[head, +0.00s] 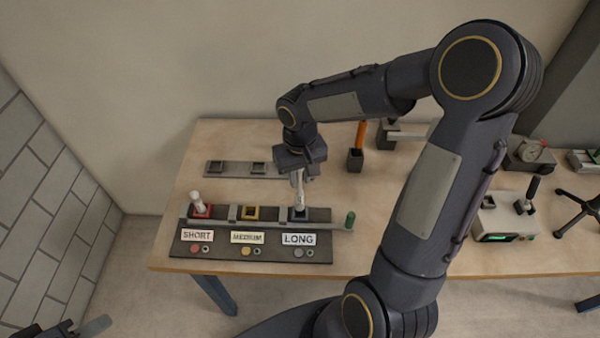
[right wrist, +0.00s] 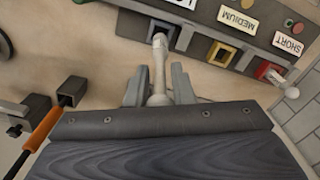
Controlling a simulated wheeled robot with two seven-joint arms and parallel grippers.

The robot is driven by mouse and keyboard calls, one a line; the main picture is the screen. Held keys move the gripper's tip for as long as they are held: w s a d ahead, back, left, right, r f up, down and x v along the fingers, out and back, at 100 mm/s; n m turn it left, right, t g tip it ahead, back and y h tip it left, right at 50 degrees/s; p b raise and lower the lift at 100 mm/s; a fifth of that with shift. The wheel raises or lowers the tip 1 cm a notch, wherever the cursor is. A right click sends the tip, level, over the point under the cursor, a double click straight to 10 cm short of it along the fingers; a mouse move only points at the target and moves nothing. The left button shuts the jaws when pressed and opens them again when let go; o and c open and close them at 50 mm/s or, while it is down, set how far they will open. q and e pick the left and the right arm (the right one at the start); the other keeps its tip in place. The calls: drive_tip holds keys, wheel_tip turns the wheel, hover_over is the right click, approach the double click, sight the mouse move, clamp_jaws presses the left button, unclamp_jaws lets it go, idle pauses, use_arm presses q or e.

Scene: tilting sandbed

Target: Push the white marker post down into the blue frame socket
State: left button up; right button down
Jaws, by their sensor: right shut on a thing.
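The white marker post (head: 300,192) is between the fingers of my right gripper (head: 298,174), which is shut on it. The post points down, with its lower end at the dark blue-grey frame socket (head: 299,215) behind the LONG label. In the right wrist view the post (right wrist: 159,68) stands between the two grey fingers (right wrist: 160,92), its far end overlapping the dark frame (right wrist: 184,38). I cannot tell how deep the end sits. Part of my left gripper (head: 92,327) shows at the bottom left edge; its jaw opening is not clear.
A yellow frame (head: 249,213) by MEDIUM looks empty. A red frame (head: 202,212) by SHORT has a white post (head: 197,201) leaning in it. A green peg (head: 350,219) stands at the right end. A grey rack (head: 230,169) and an orange-handled tool (head: 360,135) are behind.

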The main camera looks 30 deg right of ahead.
sight(300, 192)
wheel_tip(300, 192, down, 2)
drive_tip(key=shift+f+b, duration=0.1)
drive_tip(key=shift+b, duration=0.5)
drive_tip(key=shift+f+b, duration=0.95)
drive_tip(key=shift+f, duration=0.05)
drive_tip(key=c, duration=1.2)
unclamp_jaws()
drive_tip(key=shift+o, duration=0.2)
